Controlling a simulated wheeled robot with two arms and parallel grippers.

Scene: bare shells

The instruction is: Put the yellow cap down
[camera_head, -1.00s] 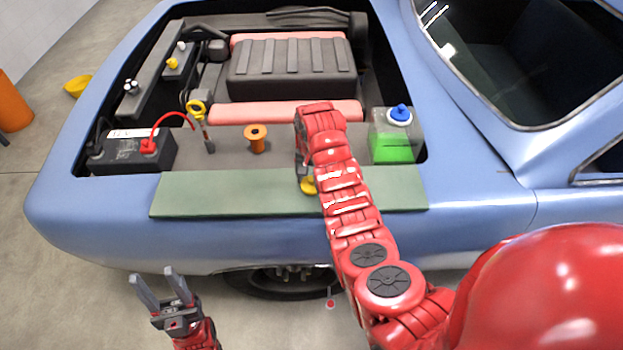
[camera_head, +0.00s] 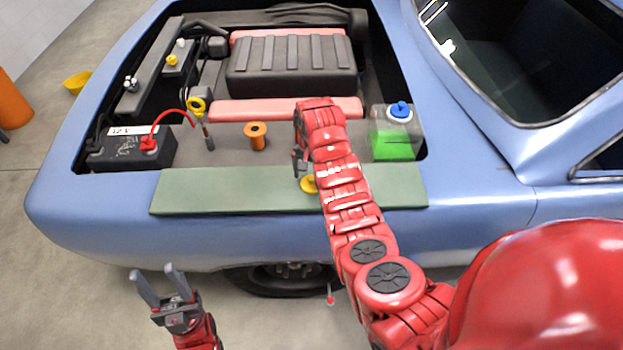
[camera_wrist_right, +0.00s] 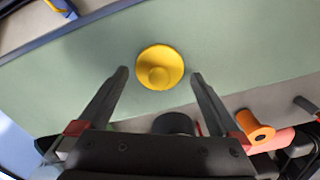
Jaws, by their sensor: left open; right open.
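The yellow cap (camera_head: 308,184) lies on the green mat (camera_head: 230,190) along the car's fender edge, partly hidden by my right arm in the head view. In the right wrist view the round yellow cap (camera_wrist_right: 160,67) sits flat on the mat with its knob facing up, just beyond and between the fingertips. My right gripper (camera_wrist_right: 158,75) is open and holds nothing; its fingers stand apart from the cap on both sides. In the head view it is mostly hidden by its own wrist. My left gripper (camera_head: 158,272) is open and empty in front of the car.
Behind the mat are an orange spool (camera_head: 256,136), a black battery (camera_head: 130,148) with a red cable, and a bottle of green fluid (camera_head: 392,145) with a blue cap. The mat is clear to the left of the cap.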

